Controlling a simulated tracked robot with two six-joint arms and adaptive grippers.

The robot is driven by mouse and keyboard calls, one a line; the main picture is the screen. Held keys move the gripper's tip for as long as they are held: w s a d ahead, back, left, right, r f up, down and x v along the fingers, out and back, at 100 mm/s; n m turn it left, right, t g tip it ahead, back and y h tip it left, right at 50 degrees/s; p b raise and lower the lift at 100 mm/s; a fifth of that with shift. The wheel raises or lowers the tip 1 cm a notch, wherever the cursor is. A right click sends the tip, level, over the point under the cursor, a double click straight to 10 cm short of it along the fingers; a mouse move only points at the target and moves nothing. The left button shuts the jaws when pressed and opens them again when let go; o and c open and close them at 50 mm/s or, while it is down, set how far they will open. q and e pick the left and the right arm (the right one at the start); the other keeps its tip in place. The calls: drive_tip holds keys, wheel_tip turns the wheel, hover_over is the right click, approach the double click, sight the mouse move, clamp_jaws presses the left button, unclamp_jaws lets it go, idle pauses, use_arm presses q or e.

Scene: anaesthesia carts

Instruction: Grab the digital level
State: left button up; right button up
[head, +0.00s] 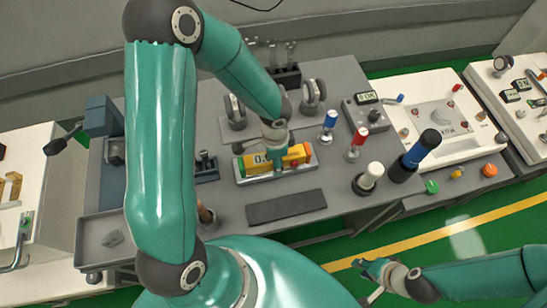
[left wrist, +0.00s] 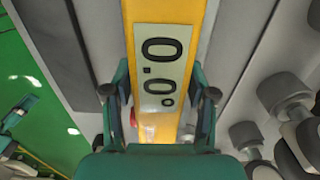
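The digital level (head: 254,163) is a yellow bar with a pale display reading 0.0 and a red spot near its right end. It lies in a shallow light-grey holder (head: 246,180) on the grey bench. In the left wrist view the level (left wrist: 163,25) runs lengthwise up the picture. My left gripper (head: 280,148) is over the level's middle in the head view. Its fingers (left wrist: 160,70) stand apart, one on each side of the level; I cannot tell whether they touch it. My right gripper (head: 375,281) is open and empty, low at the right.
A dark flat plate (head: 286,206) lies in front of the holder. Red-topped (head: 358,142) and blue-topped (head: 329,124) posts stand to its right, with white and blue-black knobs beyond. Grey round-topped fixtures (head: 313,94) stand behind. Green floor lies in front of the bench.

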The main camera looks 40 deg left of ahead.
use_arm(q)
clamp_jaws()
drive_tip(key=shift+r, duration=0.1)
